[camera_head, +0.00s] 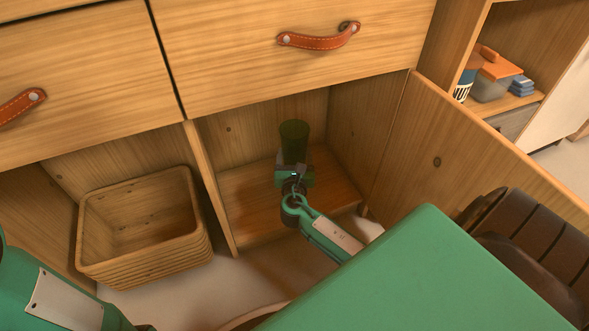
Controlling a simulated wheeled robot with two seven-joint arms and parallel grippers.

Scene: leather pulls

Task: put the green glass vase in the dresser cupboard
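The green glass vase (294,138) is a dark green, see-through cylinder, upright inside the open dresser cupboard (235,186). My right gripper (294,167) reaches into the cupboard and appears closed around the vase's lower part. The gripper hides the vase's base, so I cannot tell whether it touches the cupboard floor. The cupboard door (470,145) stands open to the right. My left arm shows at the lower left, with its gripper out of view.
A woven basket (145,265) sits in the compartment left of the cupboard, beyond a thin divider (209,190). Drawers with leather pulls (318,40) lie above. A shelf (500,103) at the upper right holds a lidded container (490,82) and small items.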

